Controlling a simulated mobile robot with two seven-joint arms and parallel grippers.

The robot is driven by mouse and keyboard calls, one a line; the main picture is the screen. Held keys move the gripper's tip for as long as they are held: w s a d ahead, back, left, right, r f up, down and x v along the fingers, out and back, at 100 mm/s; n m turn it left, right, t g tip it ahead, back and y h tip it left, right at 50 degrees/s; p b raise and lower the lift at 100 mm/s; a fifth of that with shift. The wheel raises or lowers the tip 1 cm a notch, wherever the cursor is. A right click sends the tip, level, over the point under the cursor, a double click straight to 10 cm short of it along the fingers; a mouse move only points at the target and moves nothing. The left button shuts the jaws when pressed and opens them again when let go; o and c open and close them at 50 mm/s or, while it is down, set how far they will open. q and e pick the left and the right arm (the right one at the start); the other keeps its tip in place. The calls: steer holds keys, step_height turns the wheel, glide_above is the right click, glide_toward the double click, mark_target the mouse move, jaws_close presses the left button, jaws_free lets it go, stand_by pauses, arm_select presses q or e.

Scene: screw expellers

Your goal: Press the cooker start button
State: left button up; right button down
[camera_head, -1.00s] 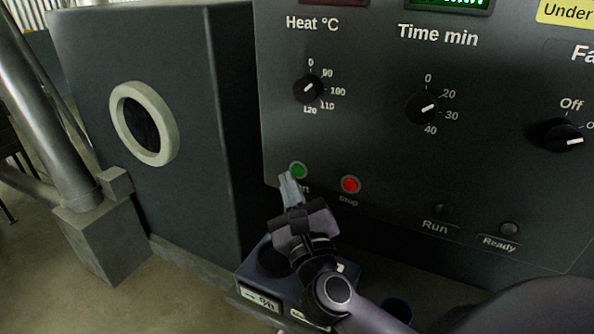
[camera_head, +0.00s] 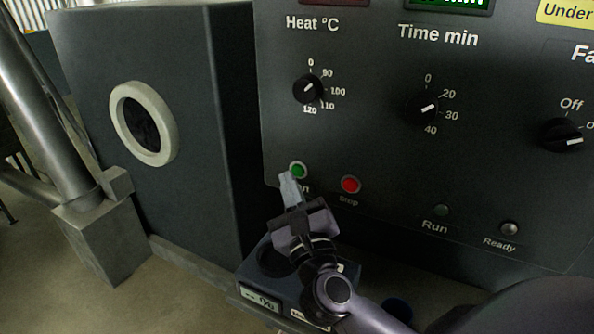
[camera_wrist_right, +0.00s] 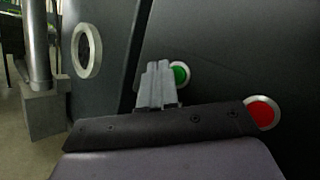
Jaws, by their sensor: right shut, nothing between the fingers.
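The green start button (camera_head: 298,170) sits on the dark control panel (camera_head: 370,140), near its lower left corner. Its label below is partly hidden by my right gripper (camera_head: 288,180). That gripper is shut and empty, its fingertips just below and left of the green button in the head view. In the right wrist view, the shut fingers (camera_wrist_right: 157,70) stand just left of the green button (camera_wrist_right: 180,74) and overlap its ring's edge. I cannot tell whether they touch the panel. My left gripper is not in view.
The red Stop button (camera_head: 350,184) is just right of the green one; it also shows in the right wrist view (camera_wrist_right: 262,113). Heat (camera_head: 308,89) and Time (camera_head: 427,108) knobs are above. A grey box (camera_head: 270,262) with a display stands below my right gripper.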

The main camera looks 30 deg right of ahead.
steer(key=shift+w+d, duration=0.25)
steer(key=shift+d, duration=0.1)
steer(key=shift+w+d+p, duration=0.2)
steer(key=shift+d+p, duration=0.1)
steer(key=shift+d, duration=0.1)
stand_by(0.9)
steer(key=shift+a, duration=0.1)
steer(key=shift+s+a, duration=0.45)
steer(key=shift+a, duration=0.2)
steer(key=shift+s+a, duration=0.4)
steer(key=shift+a, duration=0.3)
steer(key=shift+s+a, duration=0.45)
steer(key=shift+a, duration=0.3)
steer(key=shift+s+a, duration=0.4)
steer(key=shift+a, duration=0.3)
steer(key=shift+s+f, duration=0.1)
